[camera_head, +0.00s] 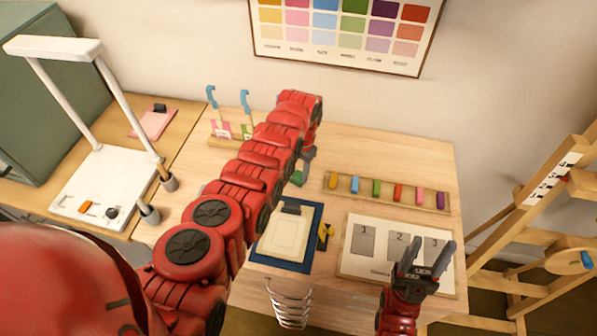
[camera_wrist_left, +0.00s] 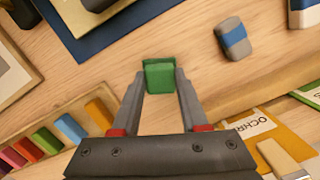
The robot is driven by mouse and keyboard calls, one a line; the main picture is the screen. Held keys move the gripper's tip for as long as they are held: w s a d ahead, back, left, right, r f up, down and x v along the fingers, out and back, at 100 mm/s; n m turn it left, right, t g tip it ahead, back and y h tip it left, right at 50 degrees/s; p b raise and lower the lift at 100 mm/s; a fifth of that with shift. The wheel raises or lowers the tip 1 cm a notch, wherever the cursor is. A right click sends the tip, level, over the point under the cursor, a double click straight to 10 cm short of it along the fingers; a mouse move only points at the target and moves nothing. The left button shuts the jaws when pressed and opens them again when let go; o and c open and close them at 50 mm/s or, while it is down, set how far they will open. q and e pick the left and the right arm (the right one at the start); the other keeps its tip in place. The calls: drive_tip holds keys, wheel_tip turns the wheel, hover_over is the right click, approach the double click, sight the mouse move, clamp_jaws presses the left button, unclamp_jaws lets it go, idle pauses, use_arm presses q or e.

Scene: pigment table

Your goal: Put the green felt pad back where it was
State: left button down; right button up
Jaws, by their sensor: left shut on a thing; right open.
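The green felt pad (camera_wrist_left: 159,77) is a small green block between the fingertips of my left gripper (camera_wrist_left: 160,85) in the left wrist view. That gripper is shut on it, over the wooden table; I cannot tell how high. In the head view a bit of the pad (camera_head: 297,177) shows beside my left gripper (camera_head: 304,168), which my arm partly hides. My right gripper (camera_head: 430,260) is open and empty over the front right, by the white card with numbers 1, 2 and 3 (camera_head: 372,268).
A wooden tray of coloured blocks (camera_head: 343,192) lies right of my left gripper. A blue-edged board (camera_head: 258,256) lies in front. A grey eraser with a blue band (camera_wrist_left: 232,38) and an ochre packet (camera_wrist_left: 262,132) show in the wrist view. A white lamp stand (camera_head: 75,200) is left.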

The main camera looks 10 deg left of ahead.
sight(301, 171)
use_arm(q)
drive_tip(key=shift+c, duration=2.1)
unclamp_jaws()
drive_tip(key=shift+r, duration=0.15)
drive_tip(key=r+b, duration=0.1)
drive_tip(key=r, duration=0.2)
drive_tip(key=w+r, duration=0.1)
drive_tip(key=r, duration=0.2)
drive_tip(key=r+b, duration=0.1)
drive_tip(key=r, duration=0.1)
drive_tip(key=shift+w+d+r+b, duration=0.15)
drive_tip(key=shift+d+r+b, duration=0.05)
drive_tip(key=shift+r+b, duration=0.2)
wheel_tip(301, 171, up, 3)
drive_tip(key=shift+w+d+f+p, duration=0.1)
drive_tip(key=shift+p, duration=0.3)
